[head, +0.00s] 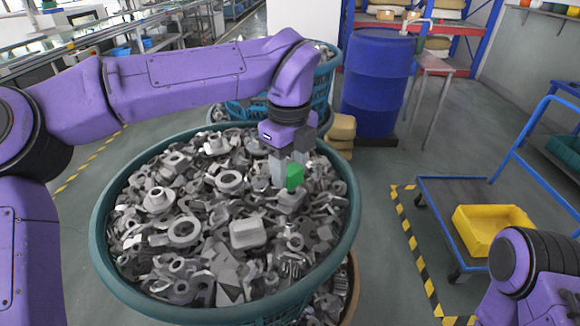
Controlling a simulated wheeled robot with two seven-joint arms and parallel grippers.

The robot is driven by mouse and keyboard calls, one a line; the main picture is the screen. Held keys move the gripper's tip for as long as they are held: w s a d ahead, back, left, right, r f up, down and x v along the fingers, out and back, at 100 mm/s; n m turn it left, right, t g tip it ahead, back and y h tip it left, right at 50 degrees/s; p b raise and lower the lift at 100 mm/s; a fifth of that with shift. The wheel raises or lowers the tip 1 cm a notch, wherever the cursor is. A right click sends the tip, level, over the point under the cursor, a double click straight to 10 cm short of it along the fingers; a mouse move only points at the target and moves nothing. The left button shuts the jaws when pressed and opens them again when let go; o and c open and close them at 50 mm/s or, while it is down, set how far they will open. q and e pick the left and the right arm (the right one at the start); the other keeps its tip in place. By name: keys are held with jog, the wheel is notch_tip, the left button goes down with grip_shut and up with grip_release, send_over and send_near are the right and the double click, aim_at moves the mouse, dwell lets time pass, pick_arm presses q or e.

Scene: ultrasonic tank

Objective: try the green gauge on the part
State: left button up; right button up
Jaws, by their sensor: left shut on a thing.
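My left gripper (283,171) points down over the right part of a large teal basket (99,222) heaped with grey metal parts. It is shut on the green gauge (294,177), a small bright green block at its fingertips. A grey block-like part (290,201) lies on the heap just below the gauge; I cannot tell whether the two touch. A larger pale block (248,233) lies to the lower left of it. Part of the gauge is hidden by the fingers. My right arm shows at the lower right, but its gripper is out of the picture.
Another teal basket (330,72) stands behind the first. A blue drum (376,85) is at the back, with a small table (433,62) beside it. A blue cart (440,188) with a yellow bin (490,222) stands on the right. Floor between basket and cart is clear.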

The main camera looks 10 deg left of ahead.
pick_arm(q)
jog(key=shift+f+b, duration=0.4)
jog(key=shift+b, duration=0.05)
dwell(0.6)
dwell(1.1)
jog(key=shift+r+p, duration=1.2)
jog(key=shift+r, duration=0.4)
jog(key=shift+f+b, duration=1.15)
jog(key=shift+f, duration=0.1)
jog(key=shift+f+b, duration=0.35)
jog(key=shift+b, duration=0.2)
dwell(0.9)
